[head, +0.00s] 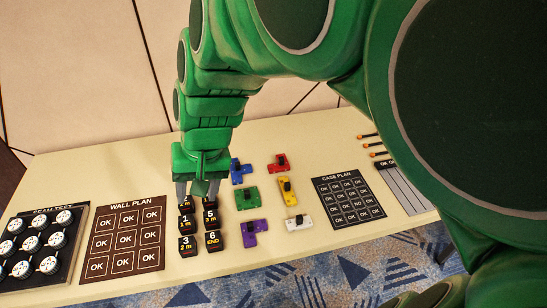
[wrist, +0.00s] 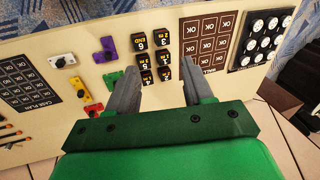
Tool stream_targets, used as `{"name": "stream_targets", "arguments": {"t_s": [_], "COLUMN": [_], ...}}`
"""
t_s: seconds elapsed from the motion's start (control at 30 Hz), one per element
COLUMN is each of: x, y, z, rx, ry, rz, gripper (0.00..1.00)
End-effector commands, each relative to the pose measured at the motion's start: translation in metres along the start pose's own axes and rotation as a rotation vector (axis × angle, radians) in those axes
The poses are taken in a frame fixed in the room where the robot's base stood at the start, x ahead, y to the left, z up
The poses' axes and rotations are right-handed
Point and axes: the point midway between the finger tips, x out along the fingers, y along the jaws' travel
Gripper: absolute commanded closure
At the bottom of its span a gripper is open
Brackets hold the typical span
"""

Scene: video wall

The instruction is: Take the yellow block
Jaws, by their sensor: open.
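The yellow block (head: 286,195) is a small flat piece with a black knob. It lies on the cream table among other coloured blocks, between the red and white ones. It also shows in the wrist view (wrist: 81,91), left of the fingers. My gripper (head: 198,191) points down near the black numbered cubes, well to the left of the yellow block in the head view. In the wrist view its two grey fingers (wrist: 160,73) are spread apart with nothing held between them. The black cubes lie near and beyond the fingertips there.
Around the yellow block lie red (head: 278,163), green (head: 247,198), white (head: 298,222), blue (head: 240,171) and purple (head: 253,231) blocks. Black numbered cubes (head: 187,246) stand left of them. The Case Plan board (head: 348,199) lies right, the Wall Plan board (head: 124,236) left.

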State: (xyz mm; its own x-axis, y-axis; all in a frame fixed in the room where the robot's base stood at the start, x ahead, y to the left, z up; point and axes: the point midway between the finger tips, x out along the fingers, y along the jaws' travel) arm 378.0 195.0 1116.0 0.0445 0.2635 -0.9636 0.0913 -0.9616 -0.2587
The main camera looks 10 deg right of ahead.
Motion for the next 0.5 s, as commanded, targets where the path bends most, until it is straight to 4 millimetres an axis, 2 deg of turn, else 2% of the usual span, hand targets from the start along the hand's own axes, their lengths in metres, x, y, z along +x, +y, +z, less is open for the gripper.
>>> {"name": "stream_targets", "arguments": {"t_s": [0.17, 0.5], "x": [0.004, 0.016], "y": [-0.005, 0.019], "z": [-0.016, -0.049], "rx": [0.081, 0.406], "ry": [0.014, 0.034], "rz": [-0.006, 0.025], "gripper": [0.49, 0.49]}}
